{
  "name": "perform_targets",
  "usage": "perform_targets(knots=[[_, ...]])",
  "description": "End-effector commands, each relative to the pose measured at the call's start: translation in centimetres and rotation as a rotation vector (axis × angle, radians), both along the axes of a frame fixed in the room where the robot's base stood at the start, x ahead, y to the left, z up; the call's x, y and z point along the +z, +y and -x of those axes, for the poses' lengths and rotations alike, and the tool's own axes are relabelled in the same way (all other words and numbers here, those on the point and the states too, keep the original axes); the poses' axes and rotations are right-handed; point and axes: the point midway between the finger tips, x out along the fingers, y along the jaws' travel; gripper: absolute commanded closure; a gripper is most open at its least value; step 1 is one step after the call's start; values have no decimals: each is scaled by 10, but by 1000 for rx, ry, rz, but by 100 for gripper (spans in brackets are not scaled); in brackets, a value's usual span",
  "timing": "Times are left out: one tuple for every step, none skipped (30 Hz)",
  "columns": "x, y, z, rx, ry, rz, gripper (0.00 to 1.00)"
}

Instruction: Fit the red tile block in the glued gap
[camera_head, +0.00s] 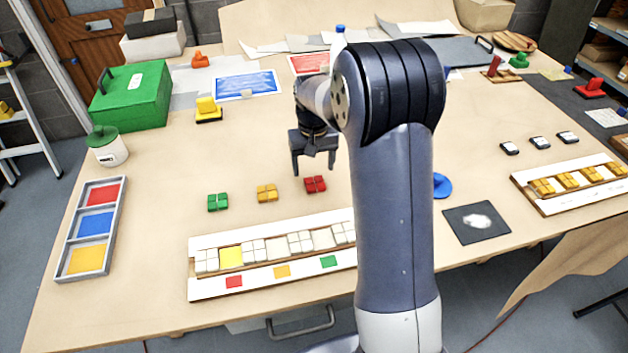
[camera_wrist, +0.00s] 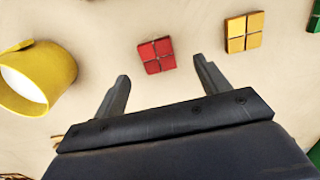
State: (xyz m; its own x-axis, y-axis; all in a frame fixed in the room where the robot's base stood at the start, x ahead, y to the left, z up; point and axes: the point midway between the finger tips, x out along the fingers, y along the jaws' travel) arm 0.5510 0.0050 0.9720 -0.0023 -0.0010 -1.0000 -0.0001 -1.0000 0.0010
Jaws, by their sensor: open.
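The red tile block (camera_head: 315,184), a small square of several red tiles, lies on the table, at the right end of a row with a yellow and a green block. My gripper (camera_head: 314,168) is open and points down just above and behind it. In the wrist view the red block (camera_wrist: 157,55) shows between and slightly beyond the fingertips (camera_wrist: 161,70), with nothing held. The white panel (camera_head: 210,289) in front has white tile blocks with gaps between them. One gap has a bright yellow floor (camera_head: 231,257), above a red mark (camera_head: 233,282); two others look plain. My arm hides the panel's right end.
The yellow block (camera_head: 267,193) and green block (camera_head: 218,202) stand left of the red one. A grey tray (camera_head: 72,242) with coloured squares lies far left. A yellow round container (camera_wrist: 45,75) shows in the wrist view. Bare table lies between blocks and panel.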

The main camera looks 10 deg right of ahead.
Motion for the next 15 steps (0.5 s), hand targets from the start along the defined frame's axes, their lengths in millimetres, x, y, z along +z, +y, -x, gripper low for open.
perform_targets(knots=[[-4, 0, 0, 0, 0, 0, 29], [-6, 0, 0, 0, 0, 0, 29], [-8, 0, 0, 0, 0, 0, 29], [-10, -1, 0, 0, 0, 0, 29], [-12, -1, 0, -1, 0, -1, 29], [-16, -2, 0, -1, 2, -1, 29], [-20, -3, 0, -1, 3, -1, 29], [-24, -3, 0, -1, 3, -1, 29], [-31, -4, 0, -1, 4, -1, 29], [-35, -5, 0, -1, 3, -1, 29], [-39, -6, 0, -1, 3, -1, 29], [-46, -5, 0, 0, 2, -1, 29], [-50, -5, 0, 0, 3, -1, 29], [-53, -5, -1, 0, 1, -1, 29], [-56, -5, -1, 0, 0, -1, 29]])
